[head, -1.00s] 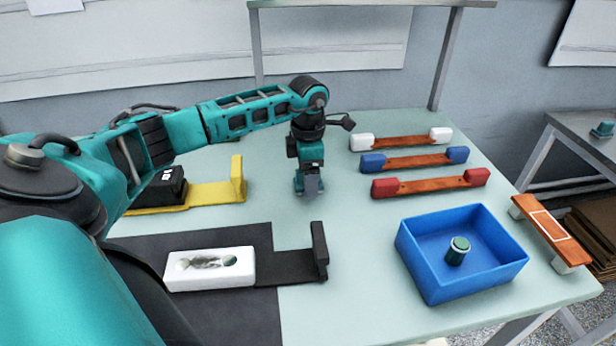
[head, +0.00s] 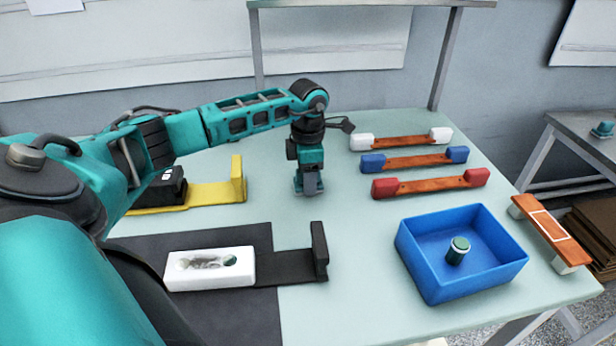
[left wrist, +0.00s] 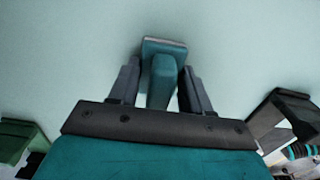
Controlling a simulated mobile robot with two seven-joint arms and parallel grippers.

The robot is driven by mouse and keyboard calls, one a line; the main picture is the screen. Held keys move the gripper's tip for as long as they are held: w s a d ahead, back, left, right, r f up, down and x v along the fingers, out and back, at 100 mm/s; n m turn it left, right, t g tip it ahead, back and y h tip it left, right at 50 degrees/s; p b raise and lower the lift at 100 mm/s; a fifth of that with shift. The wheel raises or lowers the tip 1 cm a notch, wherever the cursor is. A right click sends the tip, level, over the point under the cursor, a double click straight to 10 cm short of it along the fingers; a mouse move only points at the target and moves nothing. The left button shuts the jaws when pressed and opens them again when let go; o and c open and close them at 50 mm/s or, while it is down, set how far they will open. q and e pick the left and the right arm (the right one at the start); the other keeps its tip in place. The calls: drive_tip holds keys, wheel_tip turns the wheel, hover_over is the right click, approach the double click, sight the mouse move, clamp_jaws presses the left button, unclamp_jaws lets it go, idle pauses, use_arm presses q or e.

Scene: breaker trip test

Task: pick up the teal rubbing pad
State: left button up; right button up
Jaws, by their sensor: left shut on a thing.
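The teal rubbing pad (left wrist: 163,82) shows in the left wrist view, with a flat base and a raised grip part between my two fingers. My left gripper (left wrist: 160,88) is shut on that grip part. In the head view my left gripper (head: 309,180) points straight down over the middle of the table, with the pad mostly hidden under and behind it. Whether the pad touches the table or is just above it I cannot tell. My right gripper is not in view.
A blue bin (head: 420,270) with a small teal-and-white cylinder (head: 458,250) stands at right. Red (head: 430,184), blue (head: 412,161) and white-ended (head: 400,142) bars lie behind it. A black holder (head: 290,266) with a white block (head: 209,270) is in front; a yellow holder (head: 210,193) is left.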

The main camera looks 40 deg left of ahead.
use_arm(q)
drive_tip(key=shift+r, duration=0.1)
wheel_tip(320, 180, up, 20)
drive_tip(key=shift+p, duration=0.35)
idle(0.4)
drive_tip(key=o, duration=0.5)
drive_tip(key=c, duration=0.4)
drive_tip(key=shift+o, duration=0.2)
